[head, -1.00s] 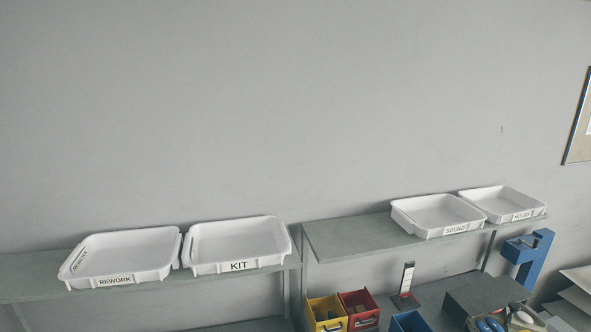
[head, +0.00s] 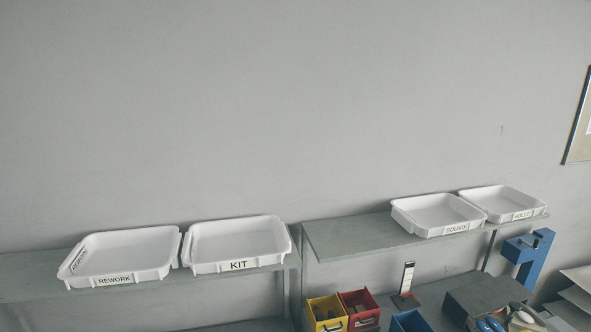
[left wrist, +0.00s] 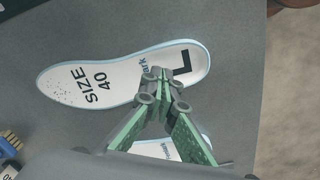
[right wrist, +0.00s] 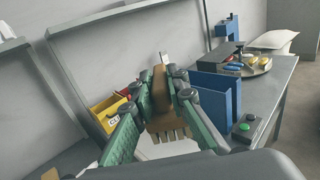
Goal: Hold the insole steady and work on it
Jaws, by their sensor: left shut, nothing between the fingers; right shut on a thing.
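In the left wrist view a white insole (left wrist: 105,75) with a blue edge, marked SIZE 40 and L, lies on a grey surface. My left gripper (left wrist: 160,76) is shut and empty over its L end; I cannot tell whether the tips touch it. Part of another white, blue-edged piece (left wrist: 162,149) shows between the fingers. In the right wrist view my right gripper (right wrist: 162,80) is shut on a brown tool (right wrist: 161,98) with a toothed or bristled end. A pale surface below that end is partly hidden. Neither gripper shows in the head view.
White trays marked REWORK (head: 125,279), KIT (head: 240,265), SOUND (head: 455,230) and HOLED (head: 522,214) stand on wall shelves. Yellow (head: 327,314) and red (head: 360,309) bins stand below. A blue bin (right wrist: 217,97) and a box with a green button (right wrist: 245,128) are right of my right gripper.

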